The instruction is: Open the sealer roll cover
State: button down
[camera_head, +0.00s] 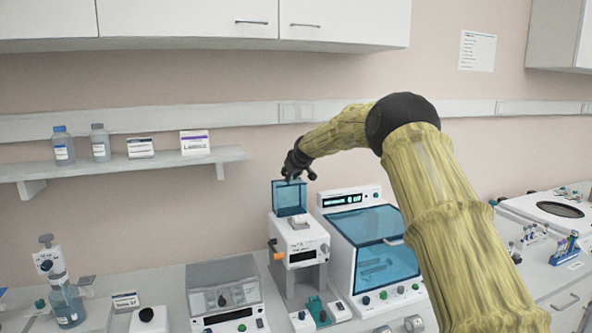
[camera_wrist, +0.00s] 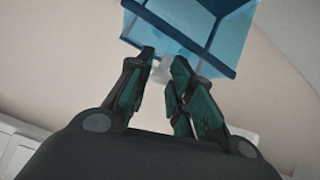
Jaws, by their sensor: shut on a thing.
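The sealer (camera_head: 302,248) is a tall white machine on the bench, with an orange knob on its left side. Its roll cover (camera_head: 288,198) is a see-through blue box part that stands up above the rear of the sealer's top. The white top in front of it is uncovered. My gripper (camera_head: 299,179) is at the cover's upper edge. In the wrist view the cover (camera_wrist: 205,30) fills the top, and my gripper (camera_wrist: 164,68) is shut on a small pale piece at its edge, probably its handle. The fingers partly hide that piece.
A white machine with a blue window (camera_head: 375,245) stands close on the right of the sealer. A grey-lidded device (camera_head: 222,285) stands on the left. A wall shelf (camera_head: 120,166) with bottles and boxes is at the left, and cupboards (camera_head: 345,20) hang above.

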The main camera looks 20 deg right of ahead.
jog(key=shift+w+a+f, duration=0.1)
jog(key=shift+a+f, duration=0.15)
jog(key=shift+f, duration=0.1)
jog(key=c, duration=1.3)
grip_release()
jog(key=shift+w+f, duration=0.25)
jog(key=shift+w, duration=0.1)
jog(key=shift+d, duration=0.1)
jog(key=shift+s+d+r, duration=0.1)
jog(key=shift+d, duration=0.1)
jog(key=shift+s+r, duration=0.4)
jog(key=v, duration=1.1)
jog(key=shift+w+r, duration=0.2)
jog(key=shift+r, duration=0.05)
